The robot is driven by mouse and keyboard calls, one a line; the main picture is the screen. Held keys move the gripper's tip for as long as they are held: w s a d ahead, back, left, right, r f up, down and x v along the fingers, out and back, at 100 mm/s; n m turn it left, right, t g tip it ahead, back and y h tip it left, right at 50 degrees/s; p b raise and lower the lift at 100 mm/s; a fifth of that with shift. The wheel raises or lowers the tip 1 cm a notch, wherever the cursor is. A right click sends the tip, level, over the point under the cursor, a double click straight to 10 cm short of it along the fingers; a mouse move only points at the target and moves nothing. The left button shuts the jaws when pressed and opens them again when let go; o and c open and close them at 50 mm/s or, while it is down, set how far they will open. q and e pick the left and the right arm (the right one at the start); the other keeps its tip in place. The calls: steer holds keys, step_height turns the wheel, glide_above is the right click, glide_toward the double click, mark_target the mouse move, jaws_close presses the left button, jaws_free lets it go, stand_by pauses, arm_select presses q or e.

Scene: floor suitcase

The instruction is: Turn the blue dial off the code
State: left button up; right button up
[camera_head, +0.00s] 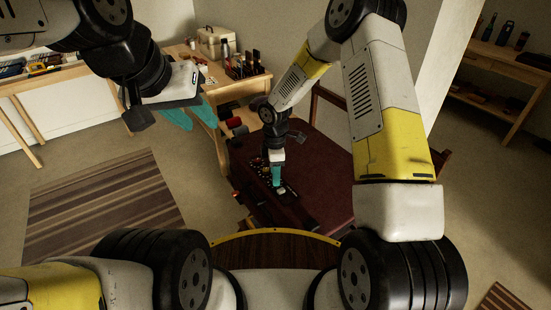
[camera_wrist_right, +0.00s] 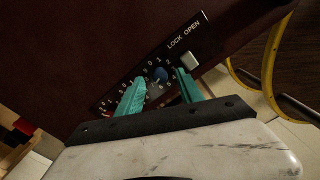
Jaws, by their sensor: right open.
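The dark red suitcase (camera_head: 325,160) lies below my right arm. Its black lock panel (camera_wrist_right: 118,99) carries dial numbers, the words LOCK and OPEN, and a pale square button (camera_wrist_right: 189,61). The blue dial (camera_wrist_right: 160,74) shows in the right wrist view, between the tips of my right gripper (camera_wrist_right: 160,78). The teal fingers are open, one on each side of the dial. Whether they touch it I cannot tell. In the head view my right gripper (camera_head: 277,178) points down at the panel and hides the dial. My left gripper (camera_head: 198,117) is open and empty, left of the suitcase.
A wooden bench (camera_head: 240,88) with a toolbox (camera_head: 215,42) and tools stands behind the suitcase. A striped rug (camera_head: 100,205) lies on the floor at left. A shelf (camera_head: 505,60) with bottles stands at right. Red and black items (camera_head: 238,128) sit beside the suitcase's left edge.

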steer(key=shift+f, duration=0.7)
jaws_close()
